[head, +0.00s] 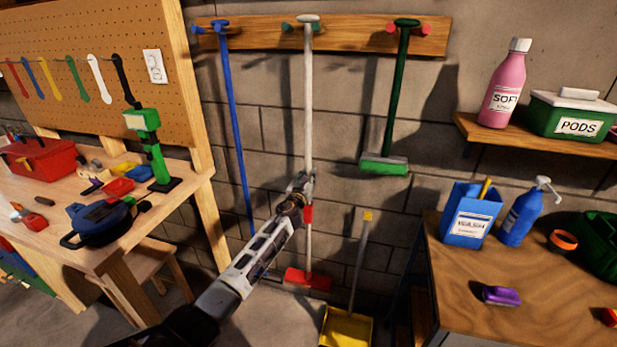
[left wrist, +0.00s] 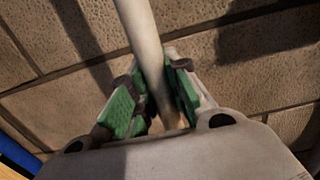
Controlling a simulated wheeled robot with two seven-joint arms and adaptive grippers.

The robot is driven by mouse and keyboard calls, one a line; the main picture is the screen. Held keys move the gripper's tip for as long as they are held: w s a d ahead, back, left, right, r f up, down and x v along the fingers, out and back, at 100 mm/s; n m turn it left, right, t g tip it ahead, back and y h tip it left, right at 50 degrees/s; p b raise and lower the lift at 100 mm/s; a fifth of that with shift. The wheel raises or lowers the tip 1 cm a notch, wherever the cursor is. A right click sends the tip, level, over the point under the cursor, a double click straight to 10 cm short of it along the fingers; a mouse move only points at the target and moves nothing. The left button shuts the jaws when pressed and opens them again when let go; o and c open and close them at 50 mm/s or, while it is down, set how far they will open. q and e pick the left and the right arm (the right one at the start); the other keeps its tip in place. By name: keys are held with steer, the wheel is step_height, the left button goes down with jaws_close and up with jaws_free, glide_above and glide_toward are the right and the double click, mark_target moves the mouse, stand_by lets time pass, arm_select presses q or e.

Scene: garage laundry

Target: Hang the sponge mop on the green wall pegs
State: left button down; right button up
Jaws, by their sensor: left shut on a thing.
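The sponge mop has a long white handle (head: 308,110) and a red head (head: 307,280), and stands upright against the wall in the head view. Its white top end is at the wooden rail (head: 352,36), between the two green pegs (head: 288,27). I cannot tell whether it rests on them. My left gripper (head: 303,183) is shut on the handle below its middle, just above a red sleeve. In the left wrist view the handle (left wrist: 142,40) runs between the green finger pads of my gripper (left wrist: 155,95). My right gripper is not in view.
A blue-handled tool (head: 233,110) hangs on the left pegs and a green broom (head: 385,165) on the red pegs. A yellow dustpan (head: 346,328) stands on the floor right of the mop head. A workbench (head: 140,222) is left, a wooden counter (head: 460,290) right.

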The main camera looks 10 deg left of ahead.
arm_select(q)
steer(key=shift+f+b, duration=0.25)
steer(key=shift+b, duration=0.1)
steer(key=c, duration=1.3)
jaws_free()
